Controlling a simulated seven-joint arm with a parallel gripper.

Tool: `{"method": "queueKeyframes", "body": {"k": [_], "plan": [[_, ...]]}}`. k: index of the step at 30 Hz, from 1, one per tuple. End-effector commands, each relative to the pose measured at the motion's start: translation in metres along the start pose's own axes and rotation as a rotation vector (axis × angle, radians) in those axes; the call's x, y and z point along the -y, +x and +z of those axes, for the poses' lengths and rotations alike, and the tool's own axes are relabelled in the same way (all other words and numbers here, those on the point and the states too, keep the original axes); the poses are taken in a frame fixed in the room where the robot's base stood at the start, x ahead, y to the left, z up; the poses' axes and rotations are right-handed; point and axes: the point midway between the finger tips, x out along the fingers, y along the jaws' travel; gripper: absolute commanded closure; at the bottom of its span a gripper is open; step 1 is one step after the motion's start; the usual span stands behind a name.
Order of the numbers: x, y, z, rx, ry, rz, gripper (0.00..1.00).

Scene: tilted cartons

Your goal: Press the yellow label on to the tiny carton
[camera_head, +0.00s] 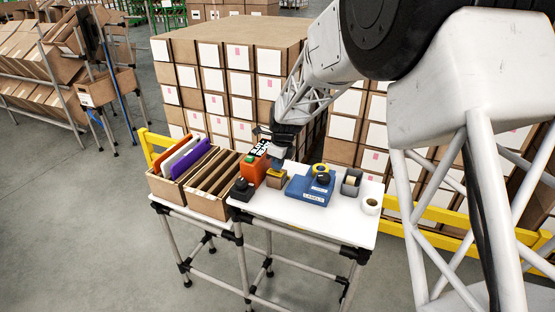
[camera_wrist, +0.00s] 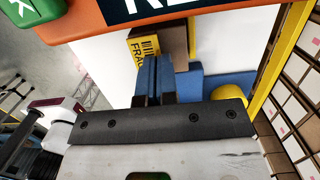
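The tiny carton (camera_head: 276,180) is a small brown box on the white table, between an orange device and a blue box. In the wrist view the carton (camera_wrist: 176,40) shows just beyond my fingertips. The yellow label (camera_wrist: 144,46), with dark print reading "FRA", lies against the carton's face at its left side; its lower part is hidden by my fingers. My gripper (camera_wrist: 155,62) has two blue fingers close together, with only a thin dark line between them. Their tips overlap the label; I cannot tell whether they touch it. In the head view my gripper (camera_head: 277,161) is right above the carton.
An orange device (camera_head: 252,171) with a sign stands close left of the carton. A folder bin (camera_head: 205,203) stands left. The table's front is clear.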

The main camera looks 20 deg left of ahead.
Motion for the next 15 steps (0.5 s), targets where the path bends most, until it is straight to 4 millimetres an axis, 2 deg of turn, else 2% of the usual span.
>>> {"method": "queueKeyframes", "body": {"k": [15], "plan": [[0.0000, 0.0116, -0.0018, 0.000, 0.000, 0.001, 1.00]]}}
